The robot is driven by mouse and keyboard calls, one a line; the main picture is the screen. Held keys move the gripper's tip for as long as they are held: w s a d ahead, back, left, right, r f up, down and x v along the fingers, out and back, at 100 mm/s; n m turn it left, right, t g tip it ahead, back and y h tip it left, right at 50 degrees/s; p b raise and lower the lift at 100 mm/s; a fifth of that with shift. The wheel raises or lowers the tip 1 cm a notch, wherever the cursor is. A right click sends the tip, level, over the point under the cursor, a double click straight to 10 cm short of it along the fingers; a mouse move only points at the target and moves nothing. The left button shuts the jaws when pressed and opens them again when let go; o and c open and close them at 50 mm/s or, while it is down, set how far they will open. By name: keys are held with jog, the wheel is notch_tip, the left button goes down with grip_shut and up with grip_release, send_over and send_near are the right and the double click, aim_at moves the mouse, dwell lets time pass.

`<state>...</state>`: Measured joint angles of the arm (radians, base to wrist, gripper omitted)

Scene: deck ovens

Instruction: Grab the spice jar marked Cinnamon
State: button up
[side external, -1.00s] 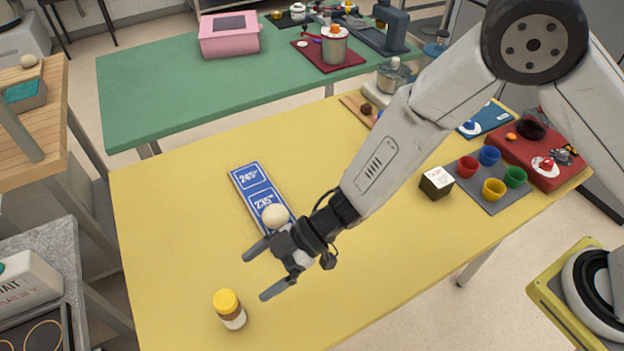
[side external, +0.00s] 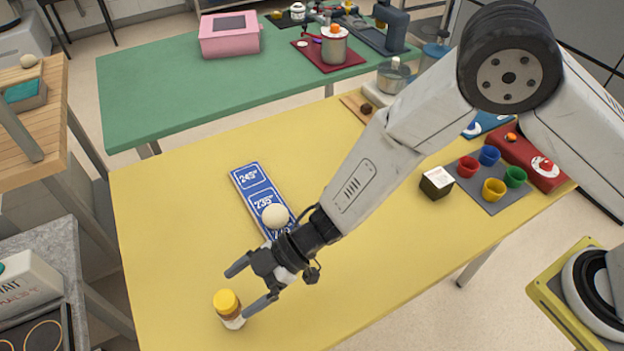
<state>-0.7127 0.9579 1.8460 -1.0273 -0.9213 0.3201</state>
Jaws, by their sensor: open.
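A small jar (side external: 229,313) with a yellow lid and a brown and white body stands upright near the front left of the yellow table (side external: 180,230). Any name on it is too small to read. My gripper (side external: 236,292) is open, with one finger behind the jar and the other at its right side. The right fingertip overlaps the jar's edge in the picture; I cannot tell whether it touches. Nothing is between the fingers except possibly part of the jar.
A blue board (side external: 250,182) with white numbers lies behind my gripper, with a pale ball (side external: 275,216) on it. A dark box with a white top (side external: 437,182) and coloured cups (side external: 494,190) stand at the right. The table's left part is clear.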

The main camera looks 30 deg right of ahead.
aim_at(224, 299)
jog(key=shift+x, duration=2.1)
grip_shut()
jog(key=shift+r, duration=0.1)
